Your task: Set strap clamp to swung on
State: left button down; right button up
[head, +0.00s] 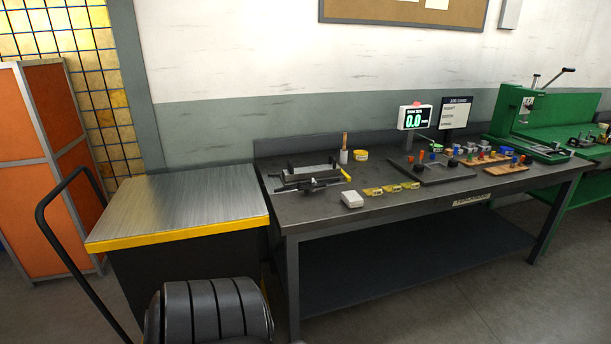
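A dark metal fixture (308,178) stands on the left part of the dark workbench. A dark bar with a yellow end (346,175) lies across its right side. This may be the strap clamp, but it is too small to tell, and I cannot make out whether a strap is swung on or off. Neither of my grippers is in view.
A black ribbed object (217,312) stands in front.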

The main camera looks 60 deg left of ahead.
aim_at(307, 188)
jog(key=u, duration=0.65)
jog(key=i, duration=1)
jog(key=u, duration=0.85)
